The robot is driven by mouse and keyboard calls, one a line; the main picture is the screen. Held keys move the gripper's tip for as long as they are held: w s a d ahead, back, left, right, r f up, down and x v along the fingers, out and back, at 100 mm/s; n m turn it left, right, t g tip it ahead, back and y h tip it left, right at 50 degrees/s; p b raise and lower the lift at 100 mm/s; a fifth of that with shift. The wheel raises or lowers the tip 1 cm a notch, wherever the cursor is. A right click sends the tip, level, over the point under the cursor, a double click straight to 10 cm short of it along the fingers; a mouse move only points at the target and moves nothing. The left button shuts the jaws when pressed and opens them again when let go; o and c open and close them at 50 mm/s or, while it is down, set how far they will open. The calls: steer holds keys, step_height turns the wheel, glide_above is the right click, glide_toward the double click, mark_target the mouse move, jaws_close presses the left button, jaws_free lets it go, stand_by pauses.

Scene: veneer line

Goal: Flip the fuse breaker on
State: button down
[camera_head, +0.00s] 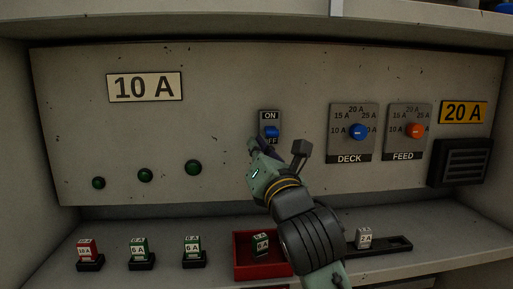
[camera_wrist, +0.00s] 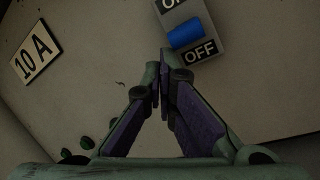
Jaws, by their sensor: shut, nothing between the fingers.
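The fuse breaker (camera_head: 270,115) is a small grey switch plate on the panel, with ON at the top and OFF at the bottom. Its blue toggle (camera_head: 271,132) sits low, close to the OFF label. In the wrist view the blue toggle (camera_wrist: 185,33) shows at the top, right beside OFF, and the ON label is cut off. My gripper (camera_head: 256,146) is just below the breaker and partly covers the OFF label in the head view. In the wrist view my gripper (camera_wrist: 163,80) is shut and empty, its tips beside the plate's lower end. I cannot tell whether they touch it.
To the right are the DECK dial (camera_head: 358,132) and the FEED dial (camera_head: 414,131). A black vent (camera_head: 463,162) stands out at far right. Several small fuses line the shelf below, one in a red tray (camera_head: 243,267). Green lamps (camera_head: 145,175) are at left.

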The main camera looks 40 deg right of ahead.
steer(key=shift+s+a+r+m+g+y+p, duration=0.15)
steer(key=shift+r+g+y+p, duration=0.15)
steer(key=shift+g+p, duration=0.3)
steer(key=shift+s+d+r+m+g+y+p, duration=0.15)
steer(key=shift+r+g+y+p, duration=0.1)
steer(key=shift+g+p, duration=0.3)
stand_by(1.3)
steer(key=shift+a, duration=0.2)
